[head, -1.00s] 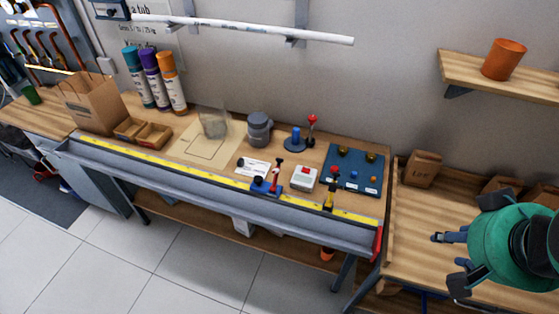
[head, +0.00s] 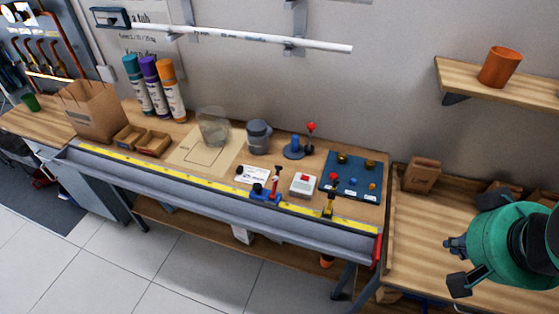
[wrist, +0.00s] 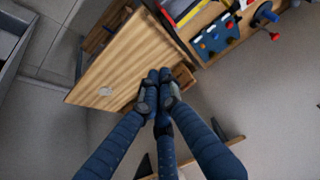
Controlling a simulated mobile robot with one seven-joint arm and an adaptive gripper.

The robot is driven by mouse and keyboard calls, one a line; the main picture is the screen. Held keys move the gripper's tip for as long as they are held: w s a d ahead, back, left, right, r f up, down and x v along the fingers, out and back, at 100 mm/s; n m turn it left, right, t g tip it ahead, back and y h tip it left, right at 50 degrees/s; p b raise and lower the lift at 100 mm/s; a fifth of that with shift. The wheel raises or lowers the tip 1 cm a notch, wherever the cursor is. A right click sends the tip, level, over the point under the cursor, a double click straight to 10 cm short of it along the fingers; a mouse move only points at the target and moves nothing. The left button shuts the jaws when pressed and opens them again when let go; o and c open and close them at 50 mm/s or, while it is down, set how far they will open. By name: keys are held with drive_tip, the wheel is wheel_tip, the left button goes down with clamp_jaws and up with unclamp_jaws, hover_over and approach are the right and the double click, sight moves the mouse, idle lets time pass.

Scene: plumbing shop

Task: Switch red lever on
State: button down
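A lever with a red ball knob (head: 311,127) stands at the back of the wooden bench. Its rod looks close to upright, and a blue round base with a post (head: 294,147) is just left of it. A red ball knob (wrist: 275,37) also shows at the upper right of the wrist view. My gripper (head: 456,245) is at the right, well away from both levers. In the wrist view its fingers (wrist: 158,78) come close together with nothing visible between them; the gap is unclear.
A blue board with small knobs (head: 357,188) and a white box with a red button (head: 303,186) are near the levers. A grey cylinder (head: 258,137) and clear container (head: 214,127) stand left. A shelf with an orange pot (head: 499,67) is above my gripper.

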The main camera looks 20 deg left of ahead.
drive_tip(key=w+a+r+g+y+p, duration=0.1)
drive_tip(key=w+a+r+p, duration=0.2)
drive_tip(key=w, duration=0.4)
drive_tip(key=w+a+r+g+p, duration=0.1)
drive_tip(key=w+a+r+p, duration=0.15)
drive_tip(key=w+a, duration=0.35)
drive_tip(key=w+a+n+g+p, duration=0.1)
drive_tip(key=w+a+g+p, duration=0.15)
drive_tip(key=w+a, duration=0.95)
drive_tip(key=w+a+f+g+p, duration=0.1)
drive_tip(key=w+a+f+p, duration=0.3)
drive_tip(key=a+f, duration=0.6)
drive_tip(key=w+a+f+g+p, duration=0.2)
drive_tip(key=w+a+f+p, duration=0.2)
drive_tip(key=w+a+f, duration=0.3)
drive_tip(key=a+f, duration=0.2)
drive_tip(key=a, duration=0.3)
drive_tip(key=shift+w+a+f+n, duration=0.3)
drive_tip(key=shift+w+a+f, duration=0.05)
drive_tip(key=shift+a+f, duration=0.05)
drive_tip(key=shift+f, duration=0.2)
